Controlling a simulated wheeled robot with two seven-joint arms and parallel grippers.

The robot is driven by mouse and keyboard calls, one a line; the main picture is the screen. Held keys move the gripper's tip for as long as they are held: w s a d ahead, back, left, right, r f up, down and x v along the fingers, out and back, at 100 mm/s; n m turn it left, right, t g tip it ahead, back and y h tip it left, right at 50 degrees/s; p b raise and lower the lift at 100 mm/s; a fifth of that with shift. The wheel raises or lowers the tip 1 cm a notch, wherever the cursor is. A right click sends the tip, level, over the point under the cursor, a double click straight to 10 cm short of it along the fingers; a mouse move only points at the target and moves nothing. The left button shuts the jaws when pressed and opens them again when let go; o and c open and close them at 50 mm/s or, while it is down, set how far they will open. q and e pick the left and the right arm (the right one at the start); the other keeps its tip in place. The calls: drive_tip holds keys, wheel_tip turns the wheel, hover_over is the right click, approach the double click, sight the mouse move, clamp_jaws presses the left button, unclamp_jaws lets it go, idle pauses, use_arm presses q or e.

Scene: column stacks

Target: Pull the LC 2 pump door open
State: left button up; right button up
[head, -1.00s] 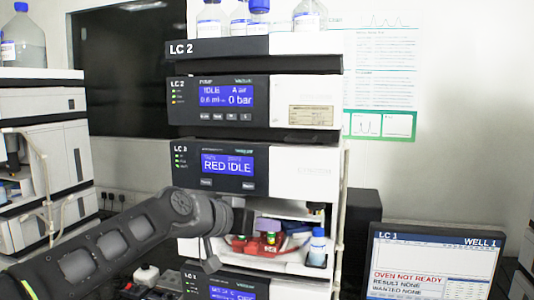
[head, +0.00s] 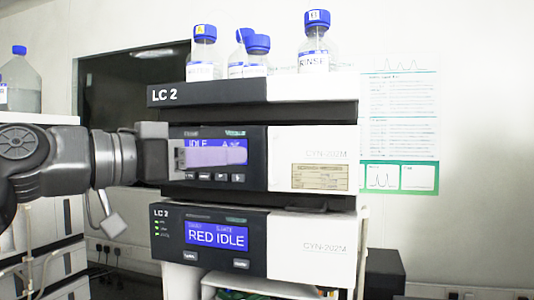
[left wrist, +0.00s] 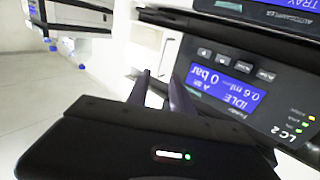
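The LC 2 pump (head: 260,185) is the upper module under the LC 2 tray, with a dark display panel on the left. Its white door (head: 325,145) on the right bears a label plate and looks closed. My left gripper (head: 240,152) is in front of the pump's display and covers part of it. In the left wrist view, upside down, the two fingers of this gripper (left wrist: 158,80) stand apart with nothing seen between them, beside the pump display (left wrist: 225,88). Contact with the door cannot be made out. My right gripper is not in view.
Blue-capped bottles (head: 314,45) stand on the LC 2 tray (head: 200,93) above the pump. A second module (head: 215,240) reading RED IDLE sits below. Another instrument stack (head: 60,220) is at the left. A poster (head: 400,120) hangs on the wall behind.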

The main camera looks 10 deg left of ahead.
sight(263, 153)
use_arm(q)
drive_tip(key=p+x, duration=0.2)
drive_tip(key=x, duration=0.5)
drive_tip(key=shift+w+d+p, duration=0.2)
drive_tip(key=shift+d+p, duration=0.1)
drive_tip(key=shift+d, duration=0.05)
clamp_jaws()
idle(1.4)
